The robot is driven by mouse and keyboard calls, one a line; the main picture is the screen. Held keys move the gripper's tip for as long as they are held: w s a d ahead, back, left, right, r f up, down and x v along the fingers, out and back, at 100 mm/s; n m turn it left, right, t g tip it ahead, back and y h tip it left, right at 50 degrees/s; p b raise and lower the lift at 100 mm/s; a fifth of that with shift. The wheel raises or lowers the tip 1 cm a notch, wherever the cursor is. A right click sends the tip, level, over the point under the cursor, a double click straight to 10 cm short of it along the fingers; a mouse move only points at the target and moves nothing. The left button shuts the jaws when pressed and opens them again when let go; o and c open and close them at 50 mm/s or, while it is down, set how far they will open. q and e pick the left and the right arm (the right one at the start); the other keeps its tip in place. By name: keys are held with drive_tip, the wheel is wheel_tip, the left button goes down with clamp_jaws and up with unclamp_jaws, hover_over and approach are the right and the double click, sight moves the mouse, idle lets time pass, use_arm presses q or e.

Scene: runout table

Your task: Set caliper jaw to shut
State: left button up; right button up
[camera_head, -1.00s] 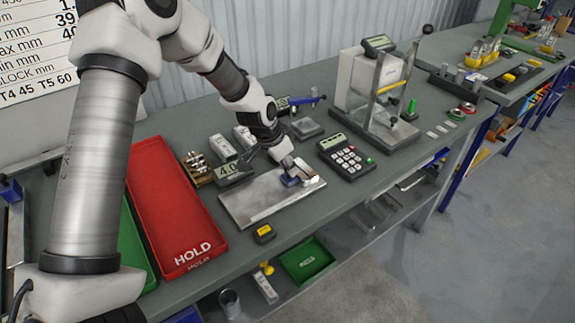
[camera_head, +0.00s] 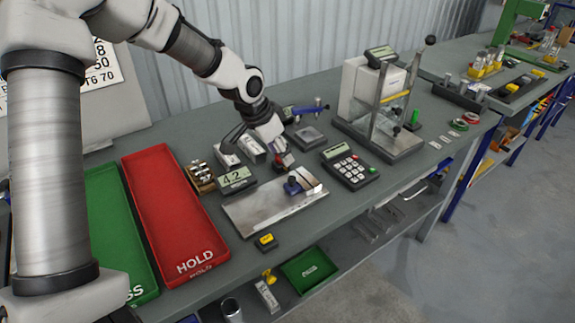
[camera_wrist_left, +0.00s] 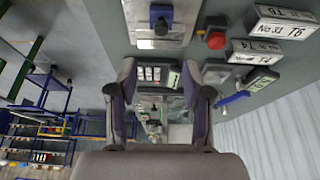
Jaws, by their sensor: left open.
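A flat metal plate (camera_head: 262,212) lies on the bench with a small blue block (camera_head: 292,186) upright on it near its right end; this seems to be the caliper and its sliding jaw. A readout (camera_head: 236,181) behind the plate appears to show 4.2. My left gripper (camera_head: 282,160) hangs just behind the blue block, apart from it. In the left wrist view the fingers (camera_wrist_left: 160,78) are spread with nothing held, and the blue block (camera_wrist_left: 161,17) and plate (camera_wrist_left: 140,42) lie beyond them. Any gap at the jaw is too small to tell. My right gripper is out of view.
A red HOLD tray (camera_head: 172,215) and a green tray (camera_head: 115,235) lie left. A keypad unit (camera_head: 350,168) and a framed stand (camera_head: 385,135) stand right. Labelled blocks (camera_wrist_left: 283,22) and a red knob (camera_wrist_left: 216,40) are close to the gripper. A yellow-black gauge (camera_head: 265,242) lies in front.

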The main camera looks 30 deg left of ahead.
use_arm(q)
drive_tip(key=shift+v, duration=1.05)
drive_tip(key=shift+c, duration=0.3)
